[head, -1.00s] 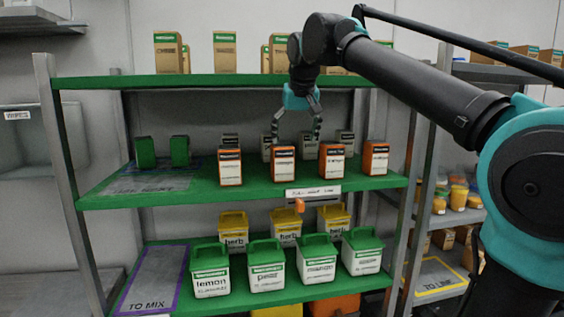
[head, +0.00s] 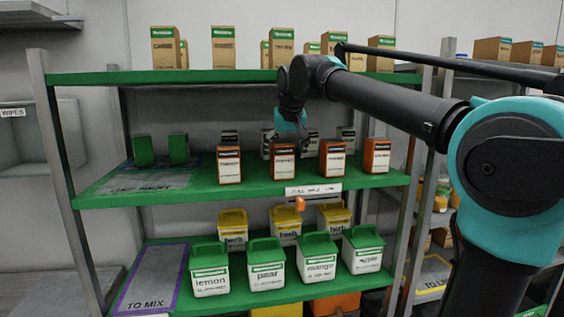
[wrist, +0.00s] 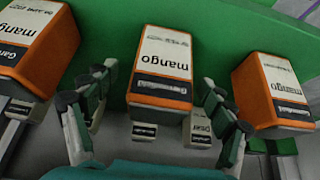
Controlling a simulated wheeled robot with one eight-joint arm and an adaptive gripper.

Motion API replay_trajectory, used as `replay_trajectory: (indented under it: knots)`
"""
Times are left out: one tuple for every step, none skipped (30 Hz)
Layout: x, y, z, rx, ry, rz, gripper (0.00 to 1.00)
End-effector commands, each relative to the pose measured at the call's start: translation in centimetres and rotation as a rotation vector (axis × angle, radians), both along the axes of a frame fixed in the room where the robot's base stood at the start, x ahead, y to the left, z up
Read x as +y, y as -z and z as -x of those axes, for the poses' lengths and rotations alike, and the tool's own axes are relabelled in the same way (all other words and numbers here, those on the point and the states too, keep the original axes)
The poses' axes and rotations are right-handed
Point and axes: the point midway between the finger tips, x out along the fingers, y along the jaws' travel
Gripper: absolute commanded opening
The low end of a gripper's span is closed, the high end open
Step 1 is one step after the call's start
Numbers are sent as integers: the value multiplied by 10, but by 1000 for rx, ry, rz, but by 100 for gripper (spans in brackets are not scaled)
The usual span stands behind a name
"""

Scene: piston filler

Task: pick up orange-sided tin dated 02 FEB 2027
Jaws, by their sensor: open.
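Several orange-sided tins stand in a row on the middle green shelf. The second from left (head: 283,163) is below my gripper (head: 290,135) in the head view. In the wrist view, three tins labelled mango show: a left one (wrist: 40,42), a middle one (wrist: 162,67) and a right one (wrist: 275,92). My open gripper (wrist: 158,88) has a finger on each side of the middle tin's near end, and nothing is held. A date line is on the left tin, but I cannot read it surely. The middle and right dates are too small to read.
Dark-topped white tins (wrist: 145,131) stand close behind the row. Lidded tubs (head: 266,266) fill the shelf below. A grey marked area (head: 150,181) lies left on the middle shelf.

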Motion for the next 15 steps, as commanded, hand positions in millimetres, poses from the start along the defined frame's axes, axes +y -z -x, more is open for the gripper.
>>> replay_trajectory:
  knots:
    - [0, 2, -1, 0, 0, 0, 83]
    - [1, 3, -2, 0, 0, 0, 83]
    - [2, 6, -4, 0, 0, 0, 83]
    - [2, 9, -6, 0, 0, 0, 83]
    - [4, 12, -8, 0, 0, 0, 83]
    - [5, 17, -11, 0, 0, 0, 83]
    - [6, 21, -13, 0, 0, 0, 83]
    - [7, 25, -15, 0, 0, 0, 83]
    - [8, 30, -18, 0, 0, 0, 83]
    - [9, 33, -20, 0, 0, 0, 83]
    - [9, 36, -22, 0, 1, 0, 83]
    - [10, 40, -24, 0, 1, 0, 83]
    - [10, 42, -25, 0, 1, 0, 83]
    - [10, 43, -26, 0, 1, 0, 83]
    - [10, 44, -26, 0, 0, 0, 83]
